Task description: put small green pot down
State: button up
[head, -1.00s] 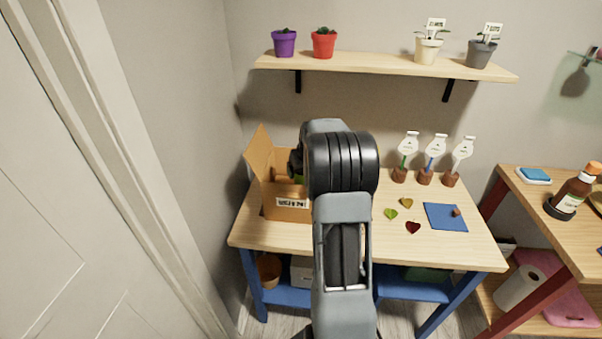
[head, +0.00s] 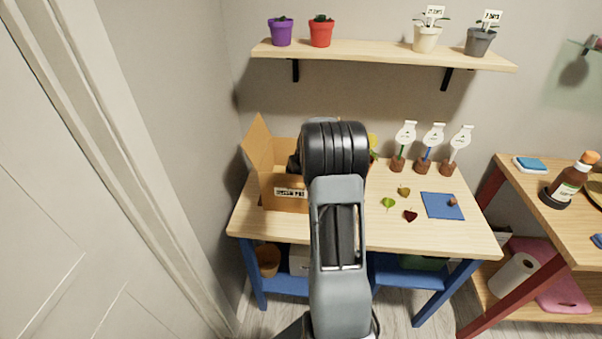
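A dark part of my gripper (head: 293,163) shows at the left of my arm's wrist, over the open cardboard box (head: 272,201) on the table. My arm hides most of the gripper, its fingertips and the right part of the box. I cannot make out the small green pot; it may be hidden behind the arm or the box wall. I cannot tell whether the gripper holds anything.
The wooden table (head: 400,235) also bears leaf shapes (head: 388,204), a blue mat (head: 442,205) and several brown pots with white tags (head: 398,164). A wall shelf (head: 370,54) holds a purple pot (head: 281,34) and others. A second table stands right.

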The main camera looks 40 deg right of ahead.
jog(key=shift+f+b, duration=0.5)
jog(key=o, duration=0.8)
jog(key=shift+o, duration=0.2)
